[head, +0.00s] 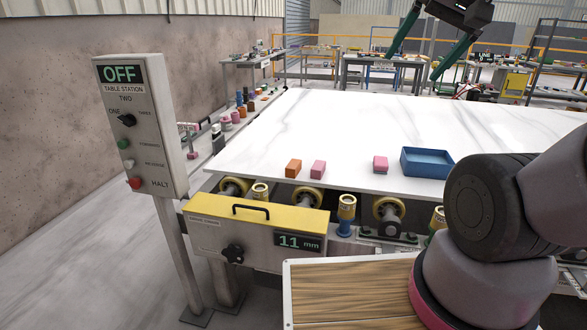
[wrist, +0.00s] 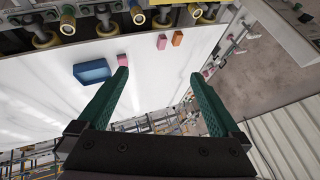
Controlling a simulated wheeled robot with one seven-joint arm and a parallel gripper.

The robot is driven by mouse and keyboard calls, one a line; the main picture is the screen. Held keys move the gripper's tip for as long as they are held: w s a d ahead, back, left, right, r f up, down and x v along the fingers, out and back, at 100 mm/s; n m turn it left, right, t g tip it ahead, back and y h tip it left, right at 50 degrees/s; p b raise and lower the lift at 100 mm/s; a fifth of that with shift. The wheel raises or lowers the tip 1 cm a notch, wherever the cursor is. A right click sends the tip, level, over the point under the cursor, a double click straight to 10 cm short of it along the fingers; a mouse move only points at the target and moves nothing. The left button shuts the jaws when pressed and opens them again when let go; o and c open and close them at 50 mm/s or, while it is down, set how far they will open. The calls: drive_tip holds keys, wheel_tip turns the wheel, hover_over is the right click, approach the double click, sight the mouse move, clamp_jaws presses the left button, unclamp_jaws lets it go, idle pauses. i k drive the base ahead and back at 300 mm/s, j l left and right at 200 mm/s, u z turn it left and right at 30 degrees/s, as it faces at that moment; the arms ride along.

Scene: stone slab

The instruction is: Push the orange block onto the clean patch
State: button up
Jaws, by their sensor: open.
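The orange block (head: 293,168) stands near the front edge of the white veined slab (head: 330,125), at the left of a loose row. It also shows in the wrist view (wrist: 177,38), beyond my fingertips. I cannot make out a distinct clean patch on the slab. My gripper (head: 411,69) is high over the far side of the slab, well away from the orange block. Its two green fingers are spread wide with nothing between them, as the wrist view also shows (wrist: 160,75).
A pink block (head: 318,169) stands close to the right of the orange one. Another pink block (head: 380,164) and an open blue tray (head: 427,162) are farther right. A control box (head: 141,125) on a post stands left of the slab. The slab's middle is clear.

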sight(294, 168)
drive_tip(key=i+j, duration=0.25)
drive_tip(key=i+j+z, duration=0.1)
drive_tip(key=j, duration=0.35)
drive_tip(key=i+j, duration=0.35)
drive_tip(key=j+z, duration=0.05)
